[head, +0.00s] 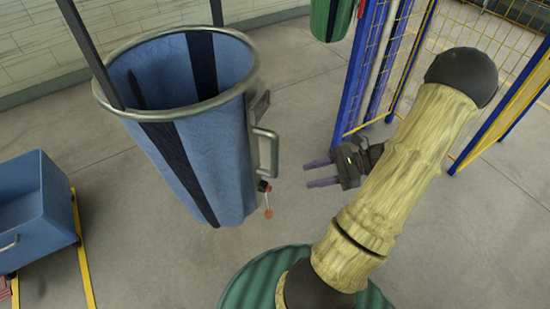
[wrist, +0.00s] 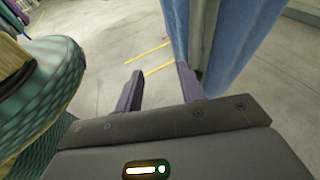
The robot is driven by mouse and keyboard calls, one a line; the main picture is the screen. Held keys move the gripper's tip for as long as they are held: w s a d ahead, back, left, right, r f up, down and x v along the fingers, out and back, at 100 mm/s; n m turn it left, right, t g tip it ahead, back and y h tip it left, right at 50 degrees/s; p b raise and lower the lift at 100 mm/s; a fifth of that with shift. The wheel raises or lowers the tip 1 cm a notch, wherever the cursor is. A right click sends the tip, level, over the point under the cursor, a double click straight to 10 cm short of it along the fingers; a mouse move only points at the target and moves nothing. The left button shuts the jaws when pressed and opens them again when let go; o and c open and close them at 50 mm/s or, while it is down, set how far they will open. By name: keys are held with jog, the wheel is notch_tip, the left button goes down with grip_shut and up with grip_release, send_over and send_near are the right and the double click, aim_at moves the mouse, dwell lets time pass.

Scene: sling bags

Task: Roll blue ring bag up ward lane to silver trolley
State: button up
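The blue ring bag (head: 200,130) is a tall blue bag with dark vertical stripes and a round metal rim, left of centre in the head view. Two dark straps or bars run up from its rim. A metal handle (head: 267,155) is on its right side, with a small red-tipped part below. My gripper (head: 310,174) is open and empty, its purple fingers pointing left towards the handle with a gap between. In the wrist view, the bag's blue side is at upper right, beyond the open fingers (wrist: 158,72). I cannot make out a silver trolley.
A blue wheeled bin (head: 35,210) stands at the left beside a yellow floor line (head: 82,255). A green bag (head: 328,18) hangs at the top. A blue and yellow mesh cage (head: 365,65) stands at upper right. Grey floor is clear behind the bag.

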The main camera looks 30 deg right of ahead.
aim_at(275, 158)
jog(key=s+d+m+t, duration=0.2)
jog(key=d+m+t, duration=0.2)
jog(key=d+t, duration=0.2)
jog(key=shift+d+r, duration=0.25)
jog(key=shift+d, duration=0.05)
jog(key=shift+w, duration=0.1)
jog(key=p+x, duration=0.3)
jog(key=x, duration=1.4)
jog(key=shift+w+a+f, duration=0.15)
jog(key=shift+w+a, duration=0.05)
jog(key=shift+a, duration=0.05)
grip_shut()
